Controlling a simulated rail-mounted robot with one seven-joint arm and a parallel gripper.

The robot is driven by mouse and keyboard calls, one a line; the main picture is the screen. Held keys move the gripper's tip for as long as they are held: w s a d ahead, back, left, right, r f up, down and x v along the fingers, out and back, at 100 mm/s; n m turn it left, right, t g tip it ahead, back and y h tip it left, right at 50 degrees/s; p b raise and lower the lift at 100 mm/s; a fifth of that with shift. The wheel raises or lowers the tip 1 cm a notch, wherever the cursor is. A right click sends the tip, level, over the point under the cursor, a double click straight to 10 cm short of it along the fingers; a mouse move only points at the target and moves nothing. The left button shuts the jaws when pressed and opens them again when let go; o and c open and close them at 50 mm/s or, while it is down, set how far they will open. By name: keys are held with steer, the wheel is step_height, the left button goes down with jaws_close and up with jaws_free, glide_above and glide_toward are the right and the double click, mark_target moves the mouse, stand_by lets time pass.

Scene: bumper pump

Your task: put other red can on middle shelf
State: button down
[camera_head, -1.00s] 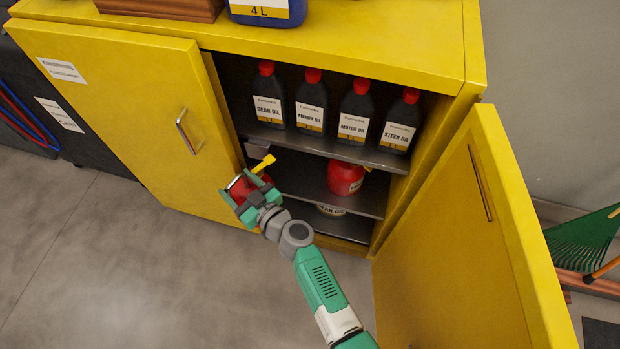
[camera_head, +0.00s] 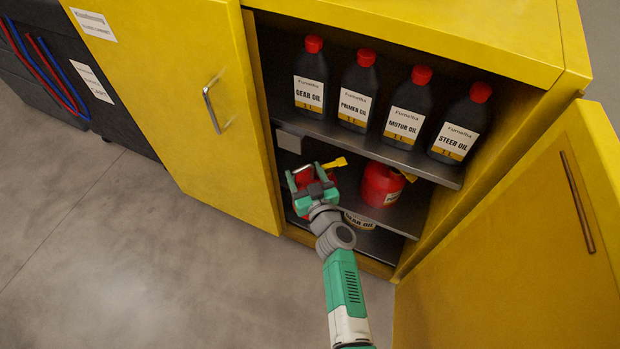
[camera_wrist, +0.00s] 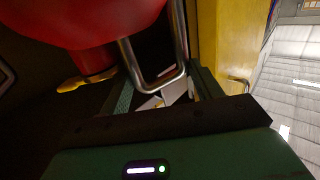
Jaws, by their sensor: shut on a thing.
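My gripper (camera_head: 312,180) is shut on a red can (camera_head: 302,177) with a yellow spout, at the left part of the middle shelf opening. The wrist view shows the red can (camera_wrist: 85,20) close up, with its metal handle (camera_wrist: 160,85) between my fingers. Another red can (camera_head: 380,186) with a yellow spout stands on the middle shelf (camera_head: 408,213), to the right of my gripper. My gripper hides part of the held can and the shelf under it, so I cannot tell whether the can touches the shelf.
Several dark oil bottles (camera_head: 408,108) with red caps stand on the upper shelf (camera_head: 345,136). A labelled container (camera_head: 358,222) sits below the middle shelf. The right yellow door (camera_head: 510,230) stands open. The left door (camera_head: 170,100) is closed.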

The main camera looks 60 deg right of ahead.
steer(key=w+d+f+b, duration=0.2)
steer(key=d+b, duration=0.4)
steer(key=d, duration=0.9)
steer(key=shift+f+b, duration=0.35)
steer(key=shift+f, duration=0.2)
steer(key=c, duration=0.7)
jaws_free()
steer(key=shift+f, duration=0.2)
steer(key=shift+c, duration=0.2)
steer(key=o, duration=0.4)
steer(key=shift+o, duration=0.2)
